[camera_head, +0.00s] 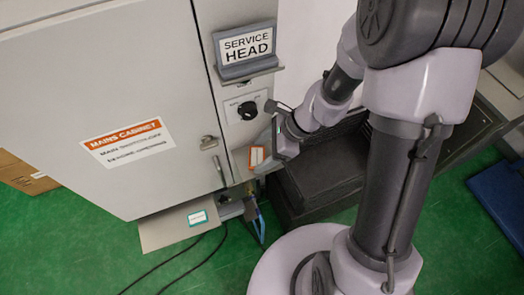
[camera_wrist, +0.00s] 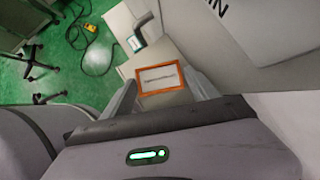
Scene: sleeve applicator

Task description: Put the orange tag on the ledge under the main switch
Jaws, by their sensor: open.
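The orange tag (camera_head: 257,156) has an orange border around a white face. It is below the main switch (camera_head: 247,110), a black knob on a white plate, at the cabinet's narrow right panel. In the wrist view the tag (camera_wrist: 163,79) shows face-on, between the directions of my two fingers. My gripper (camera_head: 278,142) is just right of the tag and is open, with its fingers (camera_wrist: 164,95) apart on either side of the tag. I cannot tell whether they touch it. The ledge is mostly hidden, so what bears the tag is unclear.
The cabinet door (camera_head: 110,90) has a handle (camera_head: 209,143). A "SERVICE HEAD" sign (camera_head: 247,46) stands on a shelf above the switch. A teal-edged tag (camera_head: 197,217) lies on a low grey plate (camera_head: 160,231). Cables (camera_wrist: 78,40) run over the green floor.

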